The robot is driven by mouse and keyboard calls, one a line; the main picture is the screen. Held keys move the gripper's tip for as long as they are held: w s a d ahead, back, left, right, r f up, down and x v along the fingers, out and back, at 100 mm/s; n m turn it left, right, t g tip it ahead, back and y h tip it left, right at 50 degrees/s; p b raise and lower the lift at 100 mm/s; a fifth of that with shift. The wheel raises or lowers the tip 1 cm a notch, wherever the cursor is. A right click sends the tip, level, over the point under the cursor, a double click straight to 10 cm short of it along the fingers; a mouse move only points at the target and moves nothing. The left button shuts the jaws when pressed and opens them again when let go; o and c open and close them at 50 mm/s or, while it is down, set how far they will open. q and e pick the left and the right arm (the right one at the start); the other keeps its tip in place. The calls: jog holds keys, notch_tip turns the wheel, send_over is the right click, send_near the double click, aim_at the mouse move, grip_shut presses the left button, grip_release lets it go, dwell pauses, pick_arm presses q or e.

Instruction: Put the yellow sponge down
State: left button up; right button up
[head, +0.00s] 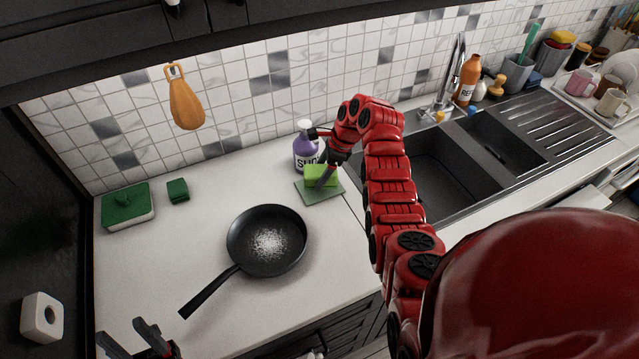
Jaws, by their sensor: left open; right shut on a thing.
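The yellow sponge (312,171), which looks yellow-green, is at the green mat (329,194) on the white counter, in front of the purple bottle. My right gripper (325,174) reaches in from above and is shut on the sponge. The sponge is level and at or just above the mat; I cannot tell whether it touches. Part of it is hidden by the gripper finger. My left gripper (128,340) is open and empty at the lower left, near the counter's front edge.
A black pan (267,241) with white grains stands mid-counter, left of the mat. A purple soap bottle (304,150) is close behind the sponge. A green scrubber on a box (128,206) and a small green sponge (178,190) lie left. The dark sink (440,180) is right.

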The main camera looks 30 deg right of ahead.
aim_at(319, 177)
jog(key=shift+w+d, duration=0.15)
jog(key=shift+w, duration=0.4)
jog(key=shift+w+f+p, duration=0.1)
jog(key=shift+f+p, duration=0.2)
jog(key=shift+p, duration=0.2)
notch_tip(319, 177, down, 2)
jog(key=shift+f+p, duration=0.2)
jog(key=shift+p, duration=0.15)
jog(key=shift+f, duration=0.25)
jog(key=shift+f, duration=0.2)
jog(key=o, duration=1.1)
